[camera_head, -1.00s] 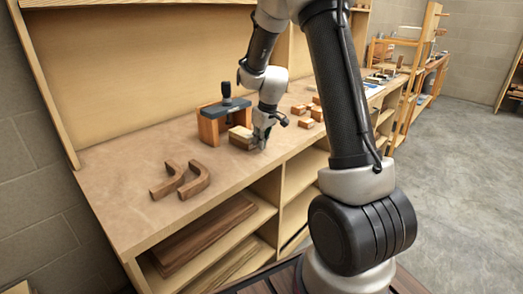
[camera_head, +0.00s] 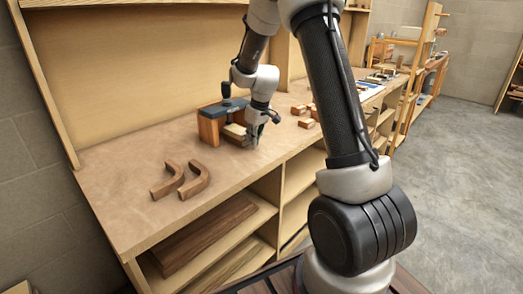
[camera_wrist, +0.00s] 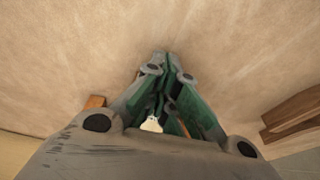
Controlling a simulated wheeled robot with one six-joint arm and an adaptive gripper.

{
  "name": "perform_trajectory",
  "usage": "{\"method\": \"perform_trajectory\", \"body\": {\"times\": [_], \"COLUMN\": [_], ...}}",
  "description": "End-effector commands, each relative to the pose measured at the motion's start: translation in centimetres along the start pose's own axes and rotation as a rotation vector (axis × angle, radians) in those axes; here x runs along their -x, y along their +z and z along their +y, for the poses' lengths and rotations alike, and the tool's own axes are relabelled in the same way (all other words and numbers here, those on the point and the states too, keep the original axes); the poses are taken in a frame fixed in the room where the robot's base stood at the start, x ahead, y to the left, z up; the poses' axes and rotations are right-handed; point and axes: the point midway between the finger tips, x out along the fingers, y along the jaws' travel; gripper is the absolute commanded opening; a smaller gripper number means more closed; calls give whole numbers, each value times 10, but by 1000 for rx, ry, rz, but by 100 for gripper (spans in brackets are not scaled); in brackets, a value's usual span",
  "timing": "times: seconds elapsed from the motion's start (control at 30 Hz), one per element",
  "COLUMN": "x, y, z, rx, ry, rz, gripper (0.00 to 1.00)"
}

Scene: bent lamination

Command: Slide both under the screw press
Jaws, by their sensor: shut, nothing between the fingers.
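The screw press (camera_head: 208,126) stands on the bench, with wooden side posts, a dark top beam and a dark screw knob. A pale wooden block (camera_head: 234,131) sits at its right opening, partly inside. My gripper in front hides part of the block, so I cannot tell how far in it is or whether it is two pieces. My gripper (camera_head: 250,145) points down close to the bench top, beside the block's near right side. In the wrist view its fingers (camera_wrist: 166,58) are together over bare bench, with nothing between them.
Two curved dark wood pieces (camera_head: 194,179) lie on the bench front left. Several small wooden blocks (camera_head: 305,122) lie right of my gripper. The bench top (camera_head: 120,185) is bare at the left. Shelves with boards (camera_head: 205,235) are below.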

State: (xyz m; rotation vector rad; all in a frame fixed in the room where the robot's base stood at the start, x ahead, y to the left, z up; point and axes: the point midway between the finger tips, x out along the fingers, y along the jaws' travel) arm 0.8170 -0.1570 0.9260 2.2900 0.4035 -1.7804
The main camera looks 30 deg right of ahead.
Motion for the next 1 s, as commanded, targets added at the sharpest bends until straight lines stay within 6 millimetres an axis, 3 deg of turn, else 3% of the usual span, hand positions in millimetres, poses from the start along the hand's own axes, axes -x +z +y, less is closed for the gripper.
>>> {"method": "perform_trajectory", "body": {"times": [1.0], "x": [-9], "y": [-35], "z": [0], "rx": [1], "ry": [0], "rz": [0], "gripper": [0]}}
